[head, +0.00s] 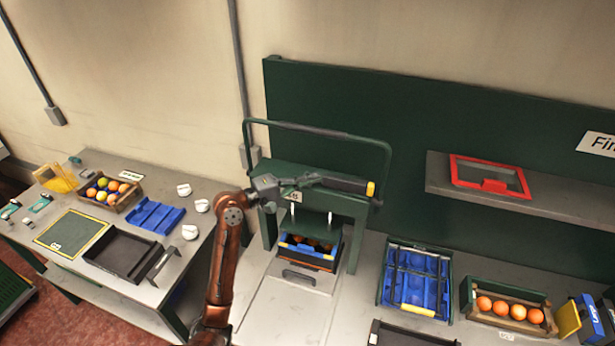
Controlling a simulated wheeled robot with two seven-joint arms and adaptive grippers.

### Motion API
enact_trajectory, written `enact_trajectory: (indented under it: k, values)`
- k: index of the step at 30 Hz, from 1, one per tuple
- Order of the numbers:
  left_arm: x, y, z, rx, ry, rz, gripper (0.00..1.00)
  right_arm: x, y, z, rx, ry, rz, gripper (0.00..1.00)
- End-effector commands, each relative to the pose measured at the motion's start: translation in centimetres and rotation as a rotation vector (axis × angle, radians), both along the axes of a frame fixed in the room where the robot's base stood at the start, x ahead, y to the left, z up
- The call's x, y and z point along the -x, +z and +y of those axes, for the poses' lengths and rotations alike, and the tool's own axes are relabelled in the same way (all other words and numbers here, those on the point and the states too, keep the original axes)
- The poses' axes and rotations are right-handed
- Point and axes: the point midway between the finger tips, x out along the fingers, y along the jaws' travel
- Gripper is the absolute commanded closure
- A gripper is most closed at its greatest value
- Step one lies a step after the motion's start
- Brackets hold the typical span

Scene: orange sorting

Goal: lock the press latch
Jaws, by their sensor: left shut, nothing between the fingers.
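The green press (358,207) stands at the middle of the bench, with a green hoop-shaped bar (320,130) around its top. A dark lever with a yellow tip (370,189), which looks like the latch, lies across the top beam toward the right. My left gripper (312,180) is shut and empty over the top beam, at the lever's left end. I cannot tell whether it touches the lever or how the latch is set. A blue and orange box (322,264) with oranges sits under the press plate. My right gripper is out of view.
A blue tray in a dark frame (381,285) and a wooden crate of oranges (547,327) stand right of the press. A red frame (487,187) lies on the shelf (560,222). The left table (190,260) holds trays, a fruit crate and white cups.

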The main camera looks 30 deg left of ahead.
Motion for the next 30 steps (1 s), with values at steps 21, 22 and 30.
enact_trajectory:
  k: [21, 22, 30]
  values:
    - [-1.3, 0.0, -5.9, 0.001, -0.005, 0.000, 1.00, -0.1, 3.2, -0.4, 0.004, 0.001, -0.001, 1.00]
    - [-1.3, 0.0, -5.9, 0.001, -0.005, 0.000, 1.00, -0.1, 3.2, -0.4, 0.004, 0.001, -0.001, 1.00]
    - [-1.4, -0.1, -5.9, 0.001, -0.010, 0.003, 1.00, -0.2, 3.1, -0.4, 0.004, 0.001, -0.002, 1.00]
